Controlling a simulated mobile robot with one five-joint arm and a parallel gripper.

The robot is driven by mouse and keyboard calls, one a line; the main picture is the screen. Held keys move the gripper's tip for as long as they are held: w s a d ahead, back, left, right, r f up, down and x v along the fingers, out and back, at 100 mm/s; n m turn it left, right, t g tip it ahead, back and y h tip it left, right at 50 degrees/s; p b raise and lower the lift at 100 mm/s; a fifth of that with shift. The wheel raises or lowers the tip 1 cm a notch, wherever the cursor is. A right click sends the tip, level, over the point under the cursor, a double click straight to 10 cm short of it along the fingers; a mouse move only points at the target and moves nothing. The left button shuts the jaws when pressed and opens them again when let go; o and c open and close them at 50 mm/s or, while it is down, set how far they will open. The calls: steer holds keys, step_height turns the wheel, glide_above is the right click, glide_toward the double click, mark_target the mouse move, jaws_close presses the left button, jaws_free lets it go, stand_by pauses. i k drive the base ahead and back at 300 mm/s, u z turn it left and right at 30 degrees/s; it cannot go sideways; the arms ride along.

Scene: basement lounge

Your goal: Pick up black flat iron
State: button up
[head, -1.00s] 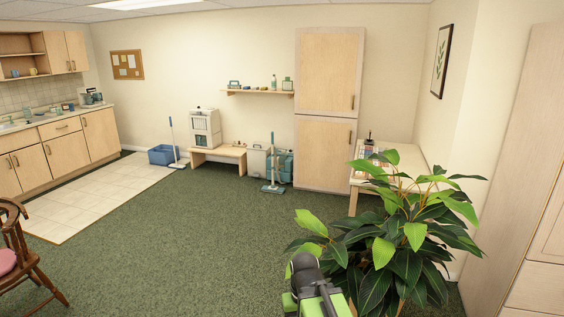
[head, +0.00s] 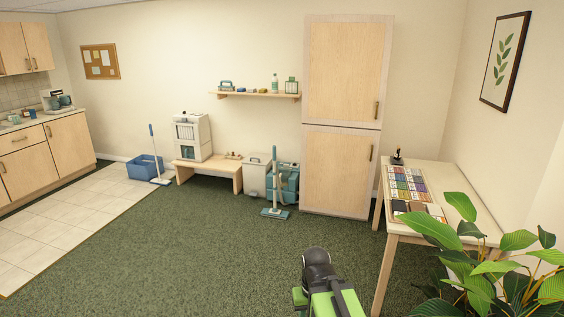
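A small dark upright object (head: 397,157) stands at the far left corner of the light wooden table (head: 451,180). It may be the black flat iron, but it is too small to tell. My arm, green and black, reaches up from the bottom edge of the head view, left of the table and well short of that object. The fingers of my gripper cannot be made out, and nothing held shows.
A leafy plant (head: 490,262) covers the table's right front. Colour swatches (head: 408,186) lie on the table. A tall cabinet (head: 341,120) stands behind it. A mop (head: 275,185), bench (head: 209,170) and blue tub (head: 144,168) line the back wall. Green carpet is clear at centre left.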

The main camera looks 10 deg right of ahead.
mark_target(397, 157)
steer(key=z, duration=0.15)
steer(key=i, duration=2.2)
steer(key=z, duration=0.35)
steer(key=i, duration=2.15)
steer(key=z, duration=0.2)
steer(key=i, duration=1.4)
steer(key=z, duration=0.1)
